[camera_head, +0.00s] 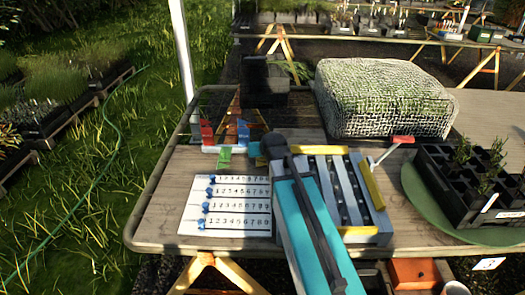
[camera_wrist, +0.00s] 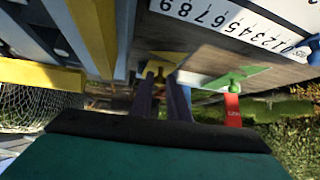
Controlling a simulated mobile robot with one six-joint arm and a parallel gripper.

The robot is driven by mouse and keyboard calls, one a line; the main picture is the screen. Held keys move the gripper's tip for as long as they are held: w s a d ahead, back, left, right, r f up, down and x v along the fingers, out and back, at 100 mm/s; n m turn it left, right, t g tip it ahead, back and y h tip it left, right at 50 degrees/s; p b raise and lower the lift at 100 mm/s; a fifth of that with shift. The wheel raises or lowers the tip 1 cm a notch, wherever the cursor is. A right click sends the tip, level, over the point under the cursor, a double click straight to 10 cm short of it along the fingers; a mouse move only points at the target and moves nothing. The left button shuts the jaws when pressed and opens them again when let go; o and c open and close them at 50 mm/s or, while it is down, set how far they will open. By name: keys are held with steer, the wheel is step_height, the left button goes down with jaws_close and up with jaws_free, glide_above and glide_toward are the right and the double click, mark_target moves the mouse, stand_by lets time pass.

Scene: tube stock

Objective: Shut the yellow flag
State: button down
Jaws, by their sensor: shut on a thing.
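A yellow flag (camera_wrist: 168,56) shows at the top middle of the wrist view, lying flat, with a yellow piece between my fingertips. My gripper (camera_wrist: 160,82) is shut on this yellow piece, which I take to be the flag's grip. In the head view, my gripper (camera_head: 259,156) is at the far end of my arm, beside the coloured flags, and the yellow flag is hidden there. A red flag (camera_head: 207,132) and a blue flag (camera_head: 243,131) stand upright. A green flag (camera_head: 224,158) is in front of them.
A white number board (camera_head: 226,232) with blue pegs lies left of my arm. A grey slotted frame with yellow bars (camera_head: 372,186) is at right. A mesh-covered block (camera_head: 383,95) stands behind. A black plant tray (camera_head: 462,205) is at far right. The table's left side (camera_head: 160,205) is bare.

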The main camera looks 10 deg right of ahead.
steer(key=shift+s+a+f+b, duration=0.1)
steer(key=shift+s+f+b, duration=0.15)
steer(key=shift+f, duration=0.45)
steer(key=shift+s+a+f+b, duration=0.1)
steer(key=shift+s+f, duration=0.25)
steer(key=shift+f, duration=0.35)
steer(key=c, duration=1.7)
jaws_free()
steer(key=shift+s+a, duration=0.1)
steer(key=shift+r, duration=0.1)
steer(key=shift+d, duration=0.2)
steer(key=shift+s+r, duration=0.15)
steer(key=v, duration=0.5)
steer(key=shift+r, duration=0.2)
steer(key=shift+b, duration=0.75)
steer(key=shift+w, duration=0.25)
